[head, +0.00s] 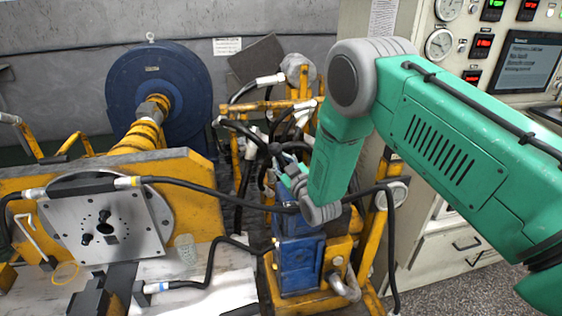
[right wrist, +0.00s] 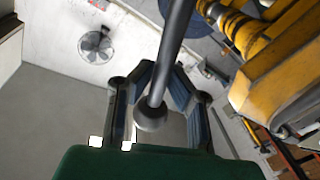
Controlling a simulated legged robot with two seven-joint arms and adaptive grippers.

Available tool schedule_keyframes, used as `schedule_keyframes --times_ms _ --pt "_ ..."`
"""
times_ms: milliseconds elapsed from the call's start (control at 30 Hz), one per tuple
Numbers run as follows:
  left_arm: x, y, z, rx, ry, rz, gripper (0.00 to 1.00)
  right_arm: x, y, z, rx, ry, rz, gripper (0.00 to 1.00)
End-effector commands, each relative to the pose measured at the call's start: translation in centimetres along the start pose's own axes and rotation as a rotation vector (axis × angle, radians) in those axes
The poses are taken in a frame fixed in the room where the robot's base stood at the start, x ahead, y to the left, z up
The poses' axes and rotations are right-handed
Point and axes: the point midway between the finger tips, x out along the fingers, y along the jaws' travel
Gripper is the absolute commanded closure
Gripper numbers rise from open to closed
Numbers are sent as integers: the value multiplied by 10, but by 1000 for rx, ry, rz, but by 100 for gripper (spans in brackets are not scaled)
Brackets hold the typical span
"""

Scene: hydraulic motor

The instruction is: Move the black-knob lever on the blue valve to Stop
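The blue valve (head: 298,262) stands on a yellow bracket right of centre in the head view. My green right arm comes in from the right and ends close above it, hiding its upper part. In the right wrist view, a grey lever rod with a dark round knob (right wrist: 152,117) reaches down between the two fingers of my right gripper (right wrist: 163,75). The fingers stand apart on either side of the rod, with the knob between them near the palm. I see no firm pinch on it. Any Stop marking is not visible. My left gripper is not in view.
Black hoses (head: 190,187) cross in front of and around the valve. A yellow motor stand with a grey plate (head: 128,243) is at left, before a blue round housing (head: 125,95). A control cabinet with gauges and a screen (head: 527,62) stands at right.

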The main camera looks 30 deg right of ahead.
Motion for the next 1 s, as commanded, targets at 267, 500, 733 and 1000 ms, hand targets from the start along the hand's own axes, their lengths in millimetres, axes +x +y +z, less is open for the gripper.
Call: schedule_keyframes --times_ms 267,500,733,1000 --pt "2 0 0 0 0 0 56 -1 3 2 16 2 4 100" --pt "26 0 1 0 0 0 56 -9 37 10 280 54 33 100" --pt "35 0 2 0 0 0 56 -13 53 13 428 85 40 100" --pt "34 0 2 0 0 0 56 -13 53 12 427 82 40 93"
